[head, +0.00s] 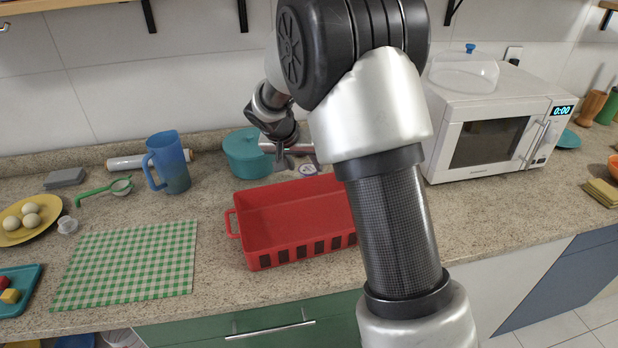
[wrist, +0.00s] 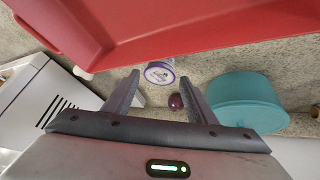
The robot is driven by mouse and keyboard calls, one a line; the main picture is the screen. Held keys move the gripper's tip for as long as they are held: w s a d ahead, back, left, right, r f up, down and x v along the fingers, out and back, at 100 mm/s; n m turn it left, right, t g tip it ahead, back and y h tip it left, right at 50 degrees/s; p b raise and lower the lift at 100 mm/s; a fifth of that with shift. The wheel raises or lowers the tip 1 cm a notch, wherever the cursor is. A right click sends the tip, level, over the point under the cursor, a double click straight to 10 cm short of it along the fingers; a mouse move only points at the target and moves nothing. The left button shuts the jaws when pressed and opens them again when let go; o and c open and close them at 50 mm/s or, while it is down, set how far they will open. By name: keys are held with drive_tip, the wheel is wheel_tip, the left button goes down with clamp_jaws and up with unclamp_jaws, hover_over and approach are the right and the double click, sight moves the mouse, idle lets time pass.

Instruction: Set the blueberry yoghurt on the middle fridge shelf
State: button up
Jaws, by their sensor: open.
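A small white cup with a purple-rimmed, printed lid, likely the blueberry yoghurt (wrist: 159,73), stands on the counter behind the red bin. In the head view its lid (head: 308,170) shows just right of my gripper (head: 284,162), partly hidden by the bin. In the wrist view my gripper (wrist: 159,80) is open and empty, its fingertips on either side of the cup in the picture. Whether the fingers are down at cup height, I cannot tell. No fridge or fridge shelf is in view.
The red bin (head: 262,258) stands in front of the cup. A teal pot (head: 243,158) is to its left, and a small dark purple item (wrist: 175,102) lies nearby. A white microwave (head: 470,148) stands to the right. A blue jug (head: 168,165) is further left.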

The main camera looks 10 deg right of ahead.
sight(308, 169)
drive_tip(key=x, duration=0.3)
drive_tip(key=shift+w+d+f, duration=0.15)
drive_tip(key=shift+f, duration=0.1)
drive_tip(key=shift+r, duration=0.1)
drive_tip(key=c, duration=0.9)
